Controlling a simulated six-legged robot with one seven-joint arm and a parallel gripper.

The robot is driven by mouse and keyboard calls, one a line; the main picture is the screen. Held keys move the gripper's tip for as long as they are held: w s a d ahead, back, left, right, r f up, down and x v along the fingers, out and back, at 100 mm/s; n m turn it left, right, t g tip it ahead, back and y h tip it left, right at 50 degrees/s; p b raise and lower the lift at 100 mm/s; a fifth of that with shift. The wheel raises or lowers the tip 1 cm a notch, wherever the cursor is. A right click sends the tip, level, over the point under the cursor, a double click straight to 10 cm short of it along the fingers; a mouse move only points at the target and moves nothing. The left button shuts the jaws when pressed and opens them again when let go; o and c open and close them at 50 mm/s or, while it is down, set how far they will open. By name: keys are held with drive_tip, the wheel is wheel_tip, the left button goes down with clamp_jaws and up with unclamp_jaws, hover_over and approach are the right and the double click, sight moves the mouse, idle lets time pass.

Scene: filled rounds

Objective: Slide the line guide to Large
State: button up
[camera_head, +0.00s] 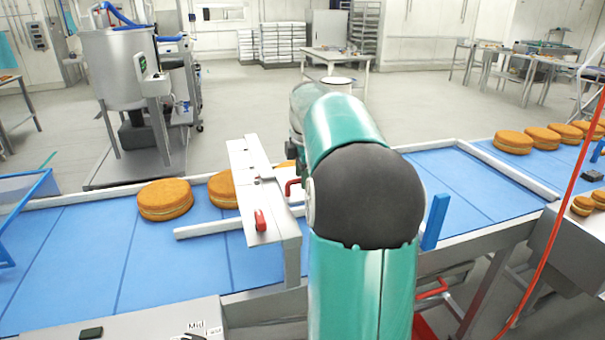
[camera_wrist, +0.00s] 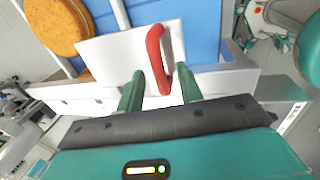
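The line guide is a pale rail (camera_head: 205,230) lying over the blue belt, below a grey-white bridge plate (camera_head: 262,190). One red handle (camera_head: 260,221) sits on the plate's front part. A second red handle (camera_head: 292,187) shows just left of my arm. In the wrist view, a red handle (camera_wrist: 156,52) stands on a white plate (camera_wrist: 110,52). My gripper (camera_wrist: 160,86) is open, with its green fingers apart on either side of that handle's near end. I see no clear contact. In the head view my arm hides the gripper.
Round cakes (camera_head: 165,199) lie on the blue belt (camera_head: 75,250) left of the bridge; more (camera_head: 513,142) lie at right. A "Mid" label (camera_head: 195,325) and another small label I cannot read are at the front edge. A blue post (camera_head: 435,221) stands right of my arm.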

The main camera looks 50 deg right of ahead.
clamp_jaws()
drive_tip(key=shift+w+d, duration=0.6)
drive_tip(key=shift+w, duration=0.5)
drive_tip(key=shift+w+d, duration=0.6)
drive_tip(key=shift+w, duration=0.45)
drive_tip(key=shift+w+d, duration=0.6)
drive_tip(key=shift+w, duration=0.5)
unclamp_jaws()
wheel_tip(320, 180, up, 14)
drive_tip(key=s+a, duration=0.1)
drive_tip(key=s, duration=0.1)
drive_tip(key=shift+s+a+f, duration=0.2)
